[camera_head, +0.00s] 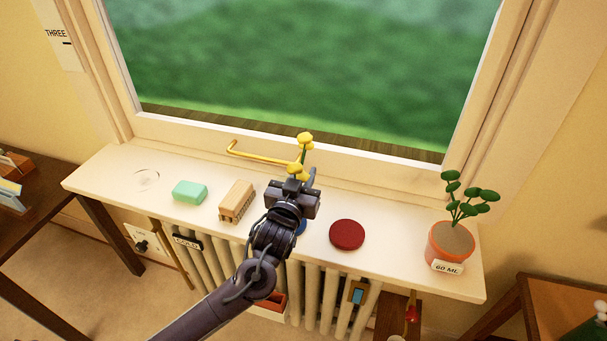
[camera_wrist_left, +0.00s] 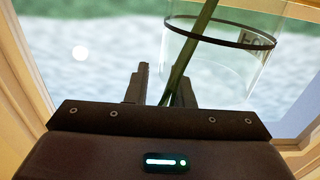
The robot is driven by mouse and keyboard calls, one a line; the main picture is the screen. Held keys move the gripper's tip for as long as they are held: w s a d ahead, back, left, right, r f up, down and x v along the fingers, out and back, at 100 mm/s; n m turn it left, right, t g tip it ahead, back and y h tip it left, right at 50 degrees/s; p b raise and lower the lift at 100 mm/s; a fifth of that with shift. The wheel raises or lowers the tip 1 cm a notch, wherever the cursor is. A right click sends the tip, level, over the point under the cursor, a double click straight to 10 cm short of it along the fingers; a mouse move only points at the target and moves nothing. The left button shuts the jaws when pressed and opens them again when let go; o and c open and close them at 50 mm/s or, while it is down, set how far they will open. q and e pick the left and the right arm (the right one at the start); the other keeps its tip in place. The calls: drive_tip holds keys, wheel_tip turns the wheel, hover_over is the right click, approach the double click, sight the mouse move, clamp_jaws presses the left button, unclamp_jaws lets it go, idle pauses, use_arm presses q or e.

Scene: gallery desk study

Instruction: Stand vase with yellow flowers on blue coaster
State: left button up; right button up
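The yellow flowers (camera_head: 300,168) show just beyond my left gripper (camera_head: 308,184) in the head view; the gripper hides the vase below them. In the left wrist view, the clear glass vase (camera_wrist_left: 225,62) has a dark band and green stems. It overlaps the right finger of my left gripper (camera_wrist_left: 160,85). The fingers stand apart, and I cannot tell whether they press on the glass. The blue coaster (camera_head: 302,227) lies on the sill, mostly hidden behind my left wrist. My right gripper is not in view.
The white sill (camera_head: 400,245) holds a green soap-like block (camera_head: 189,192), a wooden brush (camera_head: 237,201), a red coaster (camera_head: 347,234) and a potted plant (camera_head: 450,243). A yellow window handle (camera_head: 262,152) juts out behind. A faint clear ring shape lies at the left.

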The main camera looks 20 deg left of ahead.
use_arm(q)
drive_tip(key=shift+o, duration=1.1)
drive_tip(key=shift+s, duration=0.15)
drive_tip(key=s+b, duration=0.3)
drive_tip(key=s, duration=0.8)
drive_tip(key=shift+s+a, duration=0.2)
drive_tip(key=shift+s, duration=0.2)
